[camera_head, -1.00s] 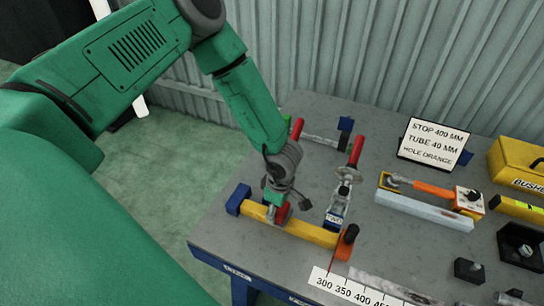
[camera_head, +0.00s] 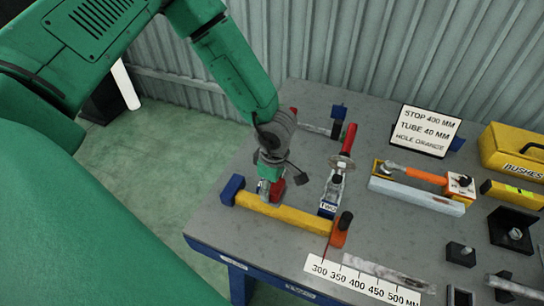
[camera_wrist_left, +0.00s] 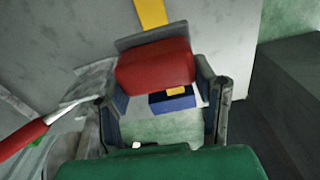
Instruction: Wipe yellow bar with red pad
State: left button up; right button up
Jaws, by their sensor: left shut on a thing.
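The yellow bar (camera_head: 292,217) lies on the grey workbench between a blue end block (camera_head: 232,190) and an orange stop (camera_head: 339,233). My left gripper (camera_head: 271,188) is shut on the red pad (camera_head: 278,190), at the bar's left half and on its far side or just above it. Whether the pad touches the bar I cannot tell. In the left wrist view the red pad (camera_wrist_left: 155,68) sits between the fingers (camera_wrist_left: 165,95). Parts of the yellow bar (camera_wrist_left: 151,14) show past the pad, which hides its middle. My right gripper is not in view.
A red-handled clamp (camera_head: 335,180) stands right of the gripper. Behind the bar is another blue block (camera_head: 338,112). A sign (camera_head: 427,130), a level-like tool with orange handle (camera_head: 415,175) and a yellow toolbox (camera_head: 515,150) stand to the right. A ruler strip (camera_head: 360,283) lies in front.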

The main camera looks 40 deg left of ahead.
pick_arm(q)
jog(key=shift+r, duration=1.55)
